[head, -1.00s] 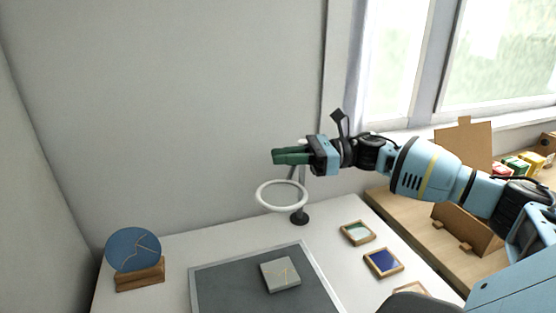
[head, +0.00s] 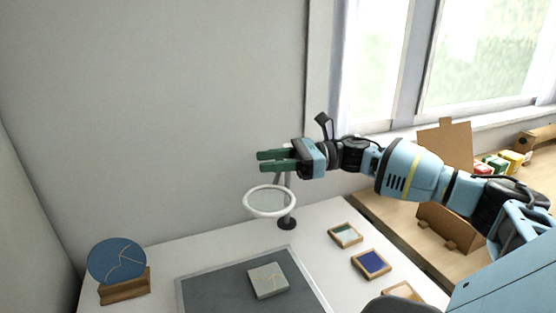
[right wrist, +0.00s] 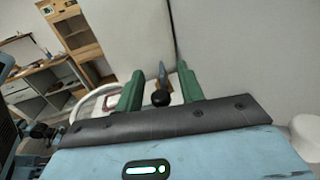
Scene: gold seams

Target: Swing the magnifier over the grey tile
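The magnifier is a white ring (head: 270,201) on a thin grey arm, with a dark round base (head: 287,224) at the back of the white table. The grey tile (head: 268,280) with gold seams lies on the dark mat (head: 215,294), in front of the ring in the head view. My right gripper (head: 262,160) has green fingers, spread apart, above and behind the ring. In the right wrist view a black knob (right wrist: 160,97) shows between the open fingers (right wrist: 160,88), with a gap on each side. The white ring (right wrist: 84,104) shows at left there. My left gripper is out of view.
A blue round plate (head: 117,261) with gold seams stands on a wooden stand (head: 124,286) at left. A wall is close behind; a wooden bench with a cardboard panel (head: 446,150) is right.

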